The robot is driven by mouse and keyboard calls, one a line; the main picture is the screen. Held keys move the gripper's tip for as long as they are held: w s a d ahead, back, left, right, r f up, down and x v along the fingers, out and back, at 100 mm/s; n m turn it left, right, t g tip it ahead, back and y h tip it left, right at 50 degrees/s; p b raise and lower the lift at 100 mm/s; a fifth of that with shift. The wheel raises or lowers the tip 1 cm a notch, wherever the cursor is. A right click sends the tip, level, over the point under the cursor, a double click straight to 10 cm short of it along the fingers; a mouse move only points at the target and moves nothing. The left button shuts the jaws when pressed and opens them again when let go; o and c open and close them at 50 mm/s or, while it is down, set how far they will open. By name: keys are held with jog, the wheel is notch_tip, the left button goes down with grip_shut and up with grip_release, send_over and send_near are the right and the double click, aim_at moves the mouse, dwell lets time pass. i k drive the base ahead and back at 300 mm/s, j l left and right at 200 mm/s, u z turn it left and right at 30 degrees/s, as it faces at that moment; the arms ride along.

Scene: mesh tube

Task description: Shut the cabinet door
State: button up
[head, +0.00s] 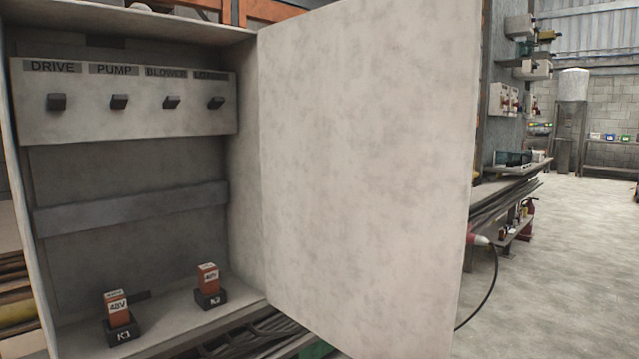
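The cabinet door (365,170) is a pale, mottled grey panel hinged on the right side of the cabinet (245,170). It stands wide open, swung out toward me and to the right. The open cabinet shows a panel of switches (125,105) with labels reading DRIVE, PUMP, BLOWER and one partly unreadable. Two red-and-white relay blocks on black bases, K1 (118,318) and another (208,285), stand on the cabinet floor. My gripper is not in this view.
Shelves with boxes (520,98) and stacked bars (510,182) lie beyond the door's right edge. A black cable (492,285) with a red plug (478,240) hangs beside it. The concrete floor (580,260) at right is clear.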

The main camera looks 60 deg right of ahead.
aim_at(367, 112)
jog(key=l+u, duration=0.1)
jog(key=u, duration=0.3)
jog(key=k+u, duration=0.15)
jog(key=u, duration=0.25)
jog(key=k+l+u, duration=0.1)
jog(key=u, duration=0.3)
jog(key=k+l+u, duration=0.1)
jog(key=k+u, duration=0.45)
jog(key=k, duration=0.25)
jog(key=k+z, duration=0.2)
jog(key=k, duration=0.15)
jog(key=k+l+z, duration=0.2)
jog(key=k, duration=0.15)
jog(key=i+l+z, duration=0.1)
jog(key=l+z, duration=0.15)
jog(key=z, duration=0.2)
jog(key=i+l+z, duration=0.15)
jog(key=z, duration=0.35)
jog(key=k, duration=0.1)
